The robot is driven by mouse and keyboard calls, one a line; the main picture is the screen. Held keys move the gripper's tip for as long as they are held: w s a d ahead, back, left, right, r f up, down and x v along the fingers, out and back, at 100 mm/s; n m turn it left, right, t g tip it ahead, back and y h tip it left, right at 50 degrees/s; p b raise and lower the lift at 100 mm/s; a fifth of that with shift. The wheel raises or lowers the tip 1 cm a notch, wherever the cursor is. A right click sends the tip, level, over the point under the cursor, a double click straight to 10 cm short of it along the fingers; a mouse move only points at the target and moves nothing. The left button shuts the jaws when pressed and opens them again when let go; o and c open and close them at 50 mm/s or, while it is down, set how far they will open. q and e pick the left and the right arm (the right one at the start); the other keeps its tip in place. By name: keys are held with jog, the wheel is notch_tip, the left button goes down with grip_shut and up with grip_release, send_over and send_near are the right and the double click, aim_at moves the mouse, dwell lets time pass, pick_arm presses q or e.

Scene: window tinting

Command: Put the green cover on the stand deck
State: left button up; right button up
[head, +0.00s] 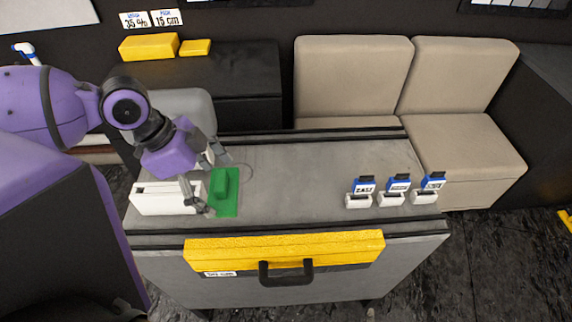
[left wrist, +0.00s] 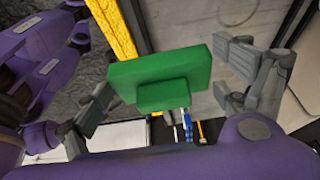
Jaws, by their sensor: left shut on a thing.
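The green cover (head: 225,192) is a flat plate with a raised block on it, at the left part of the grey stand deck (head: 290,180). My left gripper (head: 210,182) has its fingers on opposite sides of the cover and is shut on it. My right gripper is not in view.
A white box (head: 160,200) with a dark slot stands just left of the cover. Several small white-and-blue holders (head: 391,198) stand at the deck's right. A yellow padded strip (head: 290,247) with a black handle (head: 286,273) runs along the front. The deck's middle is clear.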

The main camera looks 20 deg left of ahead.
aim_at(232, 180)
pick_arm(q)
jog(key=w+d+f+b, duration=0.2)
jog(key=w+d, duration=0.1)
jog(key=shift+w+f, duration=0.3)
jog(key=w+d+f, duration=0.1)
jog(key=w+f, duration=0.1)
jog(key=w+d+f+b, duration=0.1)
jog(key=w+d, duration=0.1)
jog(key=w+d+f+b, duration=0.1)
jog(key=w+f, duration=0.1)
jog(key=shift+w+d+f, duration=0.15)
jog(key=shift+w+f, duration=0.15)
jog(key=shift+f, duration=0.05)
jog(key=shift+w+d+f, duration=0.3)
jog(key=shift+w+f, duration=0.15)
jog(key=shift+f, duration=1.8)
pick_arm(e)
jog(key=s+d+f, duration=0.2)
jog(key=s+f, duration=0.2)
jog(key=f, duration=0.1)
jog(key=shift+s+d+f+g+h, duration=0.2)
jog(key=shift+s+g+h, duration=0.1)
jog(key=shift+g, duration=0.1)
pick_arm(q)
jog(key=shift+f+b, duration=0.15)
jog(key=shift+b, duration=0.15)
jog(key=o, duration=0.9)
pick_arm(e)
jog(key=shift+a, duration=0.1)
